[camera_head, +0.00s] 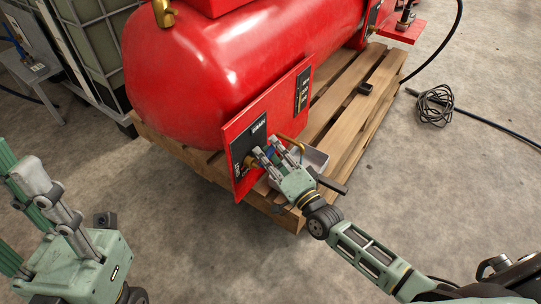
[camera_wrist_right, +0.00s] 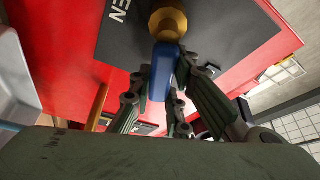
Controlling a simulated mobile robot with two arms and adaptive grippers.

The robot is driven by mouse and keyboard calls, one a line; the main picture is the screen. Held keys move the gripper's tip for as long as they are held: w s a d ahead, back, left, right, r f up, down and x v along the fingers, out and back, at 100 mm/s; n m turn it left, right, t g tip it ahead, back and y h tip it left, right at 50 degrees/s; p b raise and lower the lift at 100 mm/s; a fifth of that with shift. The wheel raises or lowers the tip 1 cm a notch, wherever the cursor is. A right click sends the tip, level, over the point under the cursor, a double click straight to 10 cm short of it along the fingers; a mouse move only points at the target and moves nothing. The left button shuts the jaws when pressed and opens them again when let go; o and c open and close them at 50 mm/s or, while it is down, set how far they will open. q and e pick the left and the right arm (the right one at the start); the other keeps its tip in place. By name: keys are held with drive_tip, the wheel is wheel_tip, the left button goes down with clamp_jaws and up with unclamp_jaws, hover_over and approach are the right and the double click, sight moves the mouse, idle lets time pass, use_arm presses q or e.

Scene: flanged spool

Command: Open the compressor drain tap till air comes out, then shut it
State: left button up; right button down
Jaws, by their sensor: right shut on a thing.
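The red compressor tank (camera_head: 230,70) lies on a wooden pallet. A red plate (camera_head: 233,178) with a black label stands at its near side. The drain tap has a brass body (camera_wrist_right: 168,22) and a blue handle (camera_wrist_right: 162,72), clear in the right wrist view, in front of a dark label ending in "EN". My right gripper (camera_head: 268,155) is at the plate, its fingers closed around the blue handle; in the head view they mostly hide the tap. My left gripper (camera_head: 25,175) is at the lower left, fingers apart, empty, away from the compressor. No air is visible.
A grey metal tray (camera_head: 316,158) sits on the pallet (camera_head: 345,125) beside my right gripper. A coiled cable (camera_head: 435,105) lies on the floor at right. A caged tank (camera_head: 95,40) and small grey table (camera_head: 35,70) stand at left. The near concrete floor is clear.

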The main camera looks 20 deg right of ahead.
drive_tip(key=n, duration=0.2)
drive_tip(key=r+n+y, duration=0.1)
drive_tip(key=a+n+y, duration=0.1)
drive_tip(key=n, duration=0.1)
drive_tip(key=shift+s+r+n+t+b, duration=0.2)
drive_tip(key=shift+s+n+t+b, duration=0.1)
drive_tip(key=shift+s+b, duration=0.1)
drive_tip(key=shift+s+a+r+n+y, duration=0.25)
drive_tip(key=shift+n+y, duration=0.3)
drive_tip(key=shift+n, duration=0.6)
drive_tip(key=shift+s+a+r+n+y, duration=0.15)
drive_tip(key=shift+n+y, duration=0.35)
drive_tip(key=shift+n, duration=0.6)
drive_tip(key=shift+s+a+r+n+y, duration=0.25)
drive_tip(key=shift+n+y, duration=0.3)
drive_tip(key=shift+n, duration=0.6)
drive_tip(key=shift+a, duration=0.1)
drive_tip(key=c, duration=1.6)
unclamp_jaws()
drive_tip(key=shift+w, duration=0.1)
drive_tip(key=shift+c, duration=0.2)
drive_tip(key=v, duration=1.2)
drive_tip(key=shift+r, duration=0.2)
